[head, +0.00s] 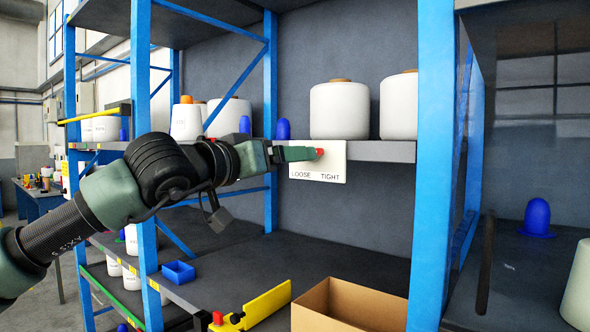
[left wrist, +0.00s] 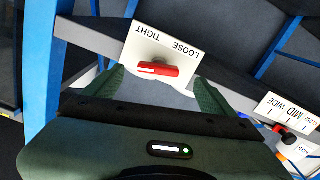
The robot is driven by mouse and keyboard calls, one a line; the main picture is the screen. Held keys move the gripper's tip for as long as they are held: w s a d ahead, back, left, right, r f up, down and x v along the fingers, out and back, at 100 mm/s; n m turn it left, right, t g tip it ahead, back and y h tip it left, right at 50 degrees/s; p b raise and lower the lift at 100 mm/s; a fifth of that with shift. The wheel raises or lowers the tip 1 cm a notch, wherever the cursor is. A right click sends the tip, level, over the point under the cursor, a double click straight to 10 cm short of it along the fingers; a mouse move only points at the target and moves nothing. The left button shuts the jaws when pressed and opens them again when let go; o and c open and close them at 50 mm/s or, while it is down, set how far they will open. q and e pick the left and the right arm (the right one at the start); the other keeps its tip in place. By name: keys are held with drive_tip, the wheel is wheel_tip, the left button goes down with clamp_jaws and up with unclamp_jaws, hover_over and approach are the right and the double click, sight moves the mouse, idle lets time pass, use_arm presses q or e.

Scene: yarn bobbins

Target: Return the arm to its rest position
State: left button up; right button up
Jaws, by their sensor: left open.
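My left arm (head: 165,170) reaches in from the left in the head view, and its green gripper (head: 302,153) is at the shelf's front edge. In the left wrist view the two green fingers are spread apart and empty. A white plate marked LOOSE and TIGHT (head: 333,176) hangs on the shelf edge. Its red lever (left wrist: 157,70) shows in the gap between the fingers in the left wrist view; whether they touch it cannot be told. In the head view the lever is partly hidden behind the fingers. My right gripper is not in view.
Large white bobbins (head: 340,110) stand on the shelf above the plate, beside a blue cone (head: 283,129). Blue rack posts (head: 430,150) stand on both sides. Below are an open cardboard box (head: 350,305), a yellow bracket (head: 262,304) and a blue bin (head: 179,271).

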use_arm(q)
drive_tip(key=shift+s+a, duration=0.2)
drive_tip(key=shift+s, duration=0.15)
